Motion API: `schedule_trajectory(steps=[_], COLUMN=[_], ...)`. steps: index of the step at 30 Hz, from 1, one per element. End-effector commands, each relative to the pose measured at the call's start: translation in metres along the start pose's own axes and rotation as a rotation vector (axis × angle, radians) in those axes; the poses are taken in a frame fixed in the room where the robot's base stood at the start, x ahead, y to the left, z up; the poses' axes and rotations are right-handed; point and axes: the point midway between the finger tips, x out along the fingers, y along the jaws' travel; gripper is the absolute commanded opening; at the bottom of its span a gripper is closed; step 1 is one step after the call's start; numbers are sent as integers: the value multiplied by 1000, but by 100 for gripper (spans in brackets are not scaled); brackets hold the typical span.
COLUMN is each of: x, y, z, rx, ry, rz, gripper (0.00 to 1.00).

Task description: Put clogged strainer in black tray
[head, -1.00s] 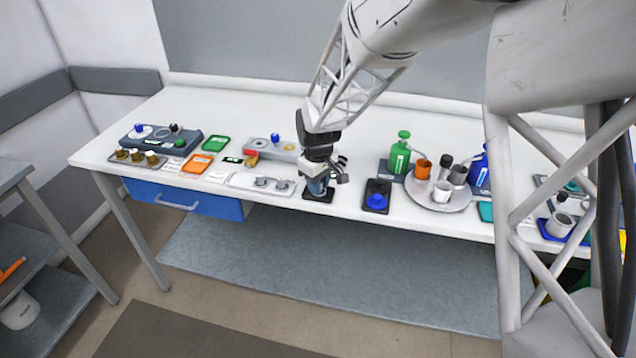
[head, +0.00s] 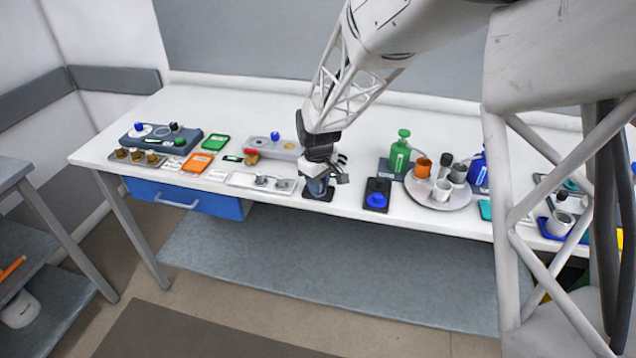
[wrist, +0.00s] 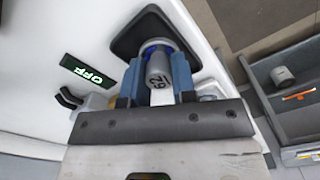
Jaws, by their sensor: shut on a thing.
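My gripper (head: 318,186) is low over the front edge of the table. In the wrist view its two blue fingers are shut on a grey cylinder (wrist: 158,70), taken as the strainer, with a dark number on its end and a blue rim at its far side. Clogging cannot be made out. The black tray (wrist: 142,24), a small dark square with rounded corners, lies directly beneath the cylinder. In the head view the tray (head: 322,197) is mostly hidden by my gripper. Whether the cylinder touches the tray cannot be told.
A dark plate with a blue knob (head: 377,196) stands close right of my gripper. A pale tray with small metal parts (head: 262,182) is close left. A round tray with cups (head: 440,199) and a green bottle (head: 400,152) stand farther right. The table's front edge is near.

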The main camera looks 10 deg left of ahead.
Motion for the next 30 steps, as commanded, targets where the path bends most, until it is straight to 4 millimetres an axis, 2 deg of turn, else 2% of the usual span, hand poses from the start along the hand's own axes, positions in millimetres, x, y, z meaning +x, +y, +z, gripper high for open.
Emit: schedule_trajectory(steps=[5, 6, 11, 22, 23, 26, 30], x=[0, 0, 0, 0, 0, 0, 0], y=[0, 0, 0, 0, 0, 0, 0], z=[0, 0, 0, 0, 0, 0, 0], rx=[0, 0, 0, 0, 0, 0, 0], ry=[0, 0, 0, 0, 0, 0, 0], rz=[0, 0, 0, 0, 0, 0, 0], gripper=[1, 31, 55, 55, 56, 72, 72])
